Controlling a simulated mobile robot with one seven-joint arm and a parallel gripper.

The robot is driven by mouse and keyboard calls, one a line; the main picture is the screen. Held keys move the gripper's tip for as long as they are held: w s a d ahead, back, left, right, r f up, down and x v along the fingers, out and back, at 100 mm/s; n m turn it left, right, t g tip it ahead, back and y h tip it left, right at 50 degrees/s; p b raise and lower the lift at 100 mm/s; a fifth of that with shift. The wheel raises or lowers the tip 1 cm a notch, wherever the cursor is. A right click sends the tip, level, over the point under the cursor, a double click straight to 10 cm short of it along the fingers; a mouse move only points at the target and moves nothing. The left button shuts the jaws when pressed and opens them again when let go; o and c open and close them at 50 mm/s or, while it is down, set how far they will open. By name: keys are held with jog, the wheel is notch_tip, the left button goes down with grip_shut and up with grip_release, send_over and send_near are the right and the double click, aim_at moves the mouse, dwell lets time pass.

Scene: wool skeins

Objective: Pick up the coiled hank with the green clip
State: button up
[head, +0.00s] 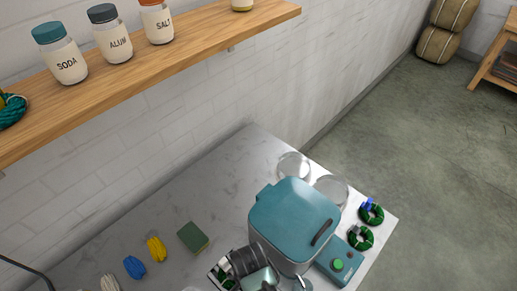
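Two dark green coiled hanks lie at the right end of the marble counter in the head view. The farther coiled hank (371,213) has a blue piece at its upper left. The nearer coiled hank (361,237) shows some blue and pale bits; its clip is too small to make out. I cannot pick out a green clip on either. A dark ribbed part at the bottom edge, left of the teal-lidded vat, seems to be my gripper (258,279). It is apart from both hanks, and its fingers are not clear. A green-and-white item (222,273) is partly hidden beside it.
The teal-lidded vat (293,218) and a teal box with a green button (337,264) stand left of the hanks. Clear round dishes (294,166) are behind. Yellow (156,249) and blue (134,267) skeins and a green block (193,237) lie left. A jar shelf (150,72) overhangs the counter.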

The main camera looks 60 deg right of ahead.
jog(key=shift+c, duration=0.2)
grip_shut()
dwell(1.1)
